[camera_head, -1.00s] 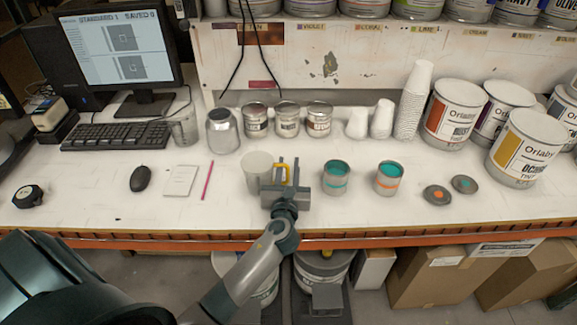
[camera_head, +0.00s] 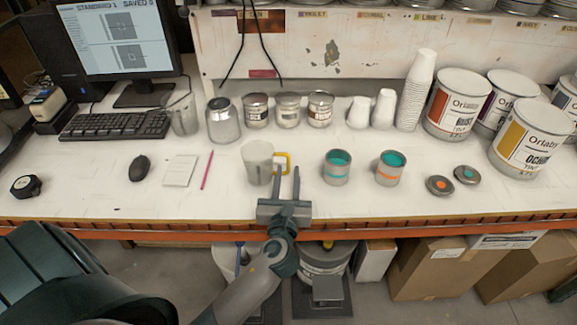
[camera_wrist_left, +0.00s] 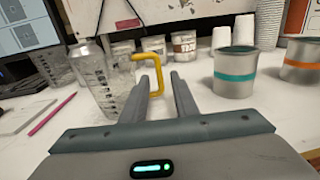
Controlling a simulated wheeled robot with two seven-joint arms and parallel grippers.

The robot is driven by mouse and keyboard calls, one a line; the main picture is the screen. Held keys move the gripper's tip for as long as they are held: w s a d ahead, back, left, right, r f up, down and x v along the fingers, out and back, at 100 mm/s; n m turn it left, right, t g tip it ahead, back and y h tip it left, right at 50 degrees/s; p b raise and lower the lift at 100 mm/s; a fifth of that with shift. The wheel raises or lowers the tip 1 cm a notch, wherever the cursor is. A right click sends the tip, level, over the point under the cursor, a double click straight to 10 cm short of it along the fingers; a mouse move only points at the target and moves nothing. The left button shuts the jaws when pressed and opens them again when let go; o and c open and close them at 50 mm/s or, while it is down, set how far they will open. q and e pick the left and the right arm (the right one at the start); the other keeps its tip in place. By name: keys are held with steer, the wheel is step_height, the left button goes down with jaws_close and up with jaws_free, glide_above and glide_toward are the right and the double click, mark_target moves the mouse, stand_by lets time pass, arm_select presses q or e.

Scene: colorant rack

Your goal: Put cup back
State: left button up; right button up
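The clear measuring cup (camera_head: 256,163) with a yellow handle (camera_head: 283,157) stands upright on the white bench. In the left wrist view the cup (camera_wrist_left: 101,82) shows dark graduation marks, and its yellow handle (camera_wrist_left: 138,78) faces right. My left gripper (camera_head: 288,170) is at the bench's front edge, with its fingers pointing away across the bench. The fingers are apart and empty. My right gripper is not in view.
Two small open cans (camera_head: 337,167) (camera_head: 390,169) with teal contents stand to the right, with two lids (camera_head: 440,186) beyond. Another clear container (camera_head: 182,113) stands by the keyboard (camera_head: 115,125). A grey jar (camera_head: 222,120), small cans and white cups line the back. A pink pencil (camera_head: 207,170) lies left.

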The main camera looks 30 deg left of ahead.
arm_select(q)
steer(key=shift+b+v, duration=0.3)
steer(key=shift+v, duration=1.6)
